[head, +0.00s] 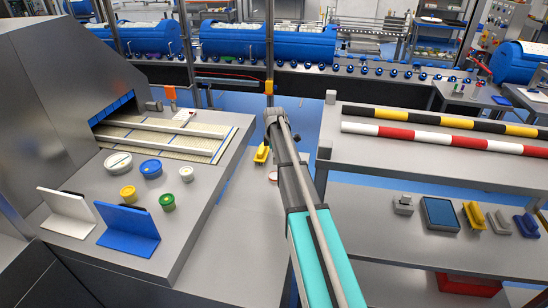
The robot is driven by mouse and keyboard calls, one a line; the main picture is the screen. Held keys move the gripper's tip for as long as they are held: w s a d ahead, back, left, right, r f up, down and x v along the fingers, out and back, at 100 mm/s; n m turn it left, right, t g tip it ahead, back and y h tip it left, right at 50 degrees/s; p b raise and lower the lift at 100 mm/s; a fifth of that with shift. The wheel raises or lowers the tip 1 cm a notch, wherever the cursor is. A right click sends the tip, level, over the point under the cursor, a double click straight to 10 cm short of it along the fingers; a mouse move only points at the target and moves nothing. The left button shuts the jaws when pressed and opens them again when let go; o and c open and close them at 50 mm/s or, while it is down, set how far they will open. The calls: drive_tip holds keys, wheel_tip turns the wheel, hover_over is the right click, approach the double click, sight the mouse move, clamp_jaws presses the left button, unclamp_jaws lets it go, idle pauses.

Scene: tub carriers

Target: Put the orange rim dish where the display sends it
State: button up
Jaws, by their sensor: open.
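I cannot pick out an orange rim dish for certain. No readable display shows. A white angled stand (66,213) and a blue one (128,229) are at the counter's front. My arm crosses the middle; I cannot see my gripper.
A machine opening with a railed, light bed (160,140) is behind the dishes. A yellow item (262,154) lies on the low bench. At right, striped bars (450,140) lie on an upper shelf; a blue tray (440,213) and brushes (474,215) lie below.

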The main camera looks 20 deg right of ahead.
drive_tip(key=shift+r+p, duration=0.9)
drive_tip(key=shift+r, duration=0.3)
drive_tip(key=shift+s, duration=0.1)
drive_tip(key=s+a+m, duration=0.4)
drive_tip(key=s+a, duration=0.2)
drive_tip(key=s, duration=0.4)
drive_tip(key=s+a+m, duration=0.5)
drive_tip(key=s+a, duration=0.1)
drive_tip(key=s, duration=0.4)
drive_tip(key=s+a+m, duration=0.5)
drive_tip(key=s+a, duration=0.1)
drive_tip(key=s, duration=0.5)
drive_tip(key=shift+a, duration=0.25)
drive_tip(key=shift+w, duration=0.1)
